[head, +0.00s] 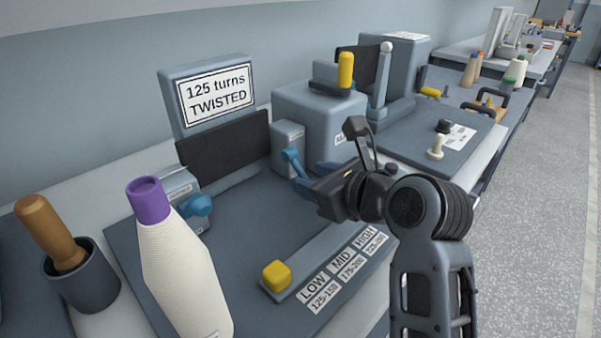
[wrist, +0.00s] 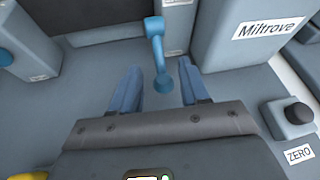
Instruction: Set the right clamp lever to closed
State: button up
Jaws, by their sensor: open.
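The right clamp lever (head: 292,161) is a blue arm with a rounded end, in front of a small grey block at the middle of the bench device. In the wrist view the lever (wrist: 157,48) runs down from that block, its lower end between my two blue fingers. My gripper (head: 311,173) is open, and it also shows in the wrist view (wrist: 158,68) with a finger on each side of the lever and visible gaps. I cannot tell whether the fingers are level with it. The left clamp lever (head: 197,206) is blue, further left; its edge shows in the wrist view (wrist: 5,58).
A white yarn bobbin with a purple top (head: 180,255) stands at front left, beside a wooden-handled tool in a grey cup (head: 85,280). A yellow slider knob (head: 276,276) sits on the LOW/MID/HIGH track. A grey box (head: 315,125) rises behind my gripper. The display (head: 215,97) reads "125 turns TWISTED".

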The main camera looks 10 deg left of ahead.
aim_at(305, 177)
jog(key=shift+x, duration=2)
jog(key=shift+c, duration=0.2)
jog(key=shift+d, duration=0.1)
jog(key=c, duration=0.8)
jog(key=shift+f, duration=0.15)
